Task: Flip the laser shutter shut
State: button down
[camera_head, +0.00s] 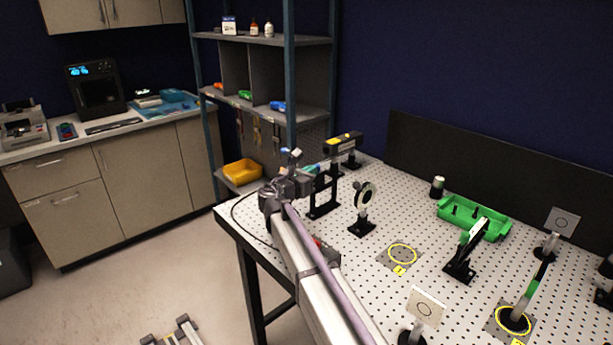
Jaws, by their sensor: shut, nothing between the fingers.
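My gripper (291,155) is at the back left of the perforated optical table, shut, with nothing visible between its fingers. A black upright frame (323,197) stands just right of it and looks like the laser shutter. A small green-tipped piece (311,168) shows at its top left, close to my gripper; I cannot tell whether they touch. The flap's position is partly hidden by my wrist. The laser housing (345,143), a dark box with yellow marks, is just behind the frame.
A round lens mount (365,207) stands right of the frame. A black mount with a tilted arm (463,257), a green tray (474,217), a small dark canister (437,186) and a white target card (425,307) stand farther right. A shelf rack (290,75) rises behind my gripper.

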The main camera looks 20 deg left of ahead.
aim_at(319, 169)
jog(key=x, duration=0.5)
jog(key=shift+s+d, duration=0.15)
jog(key=shift+d, duration=0.25)
jog(key=shift+r, duration=0.1)
jog(key=shift+s, duration=0.1)
jog(key=v, duration=1.4)
jog(key=shift+s, duration=0.1)
